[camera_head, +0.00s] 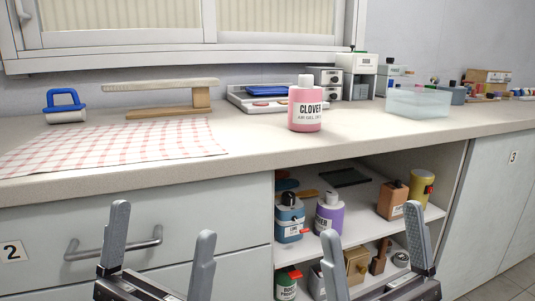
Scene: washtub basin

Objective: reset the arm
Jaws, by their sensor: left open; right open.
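My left gripper (158,250) is low at the left, in front of the drawer front marked 2. Its two grey fingers stand apart with nothing between them. My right gripper (376,252) is low at the right of centre, in front of the open shelf. Its fingers are spread wide, and shelf items show behind the gap. It does not appear to hold anything. Both grippers point upward in the picture, below the countertop edge. The rest of my arms is mostly out of frame.
A pink CLOVER bottle (305,106) stands upright on the countertop (245,150). A checked cloth (110,145), a blue-handled tool (66,105) and a clear bin (418,102) are also there. The open shelf holds a blue bottle (289,220) and a purple bottle (329,216). A drawer handle (112,246) lies behind my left gripper.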

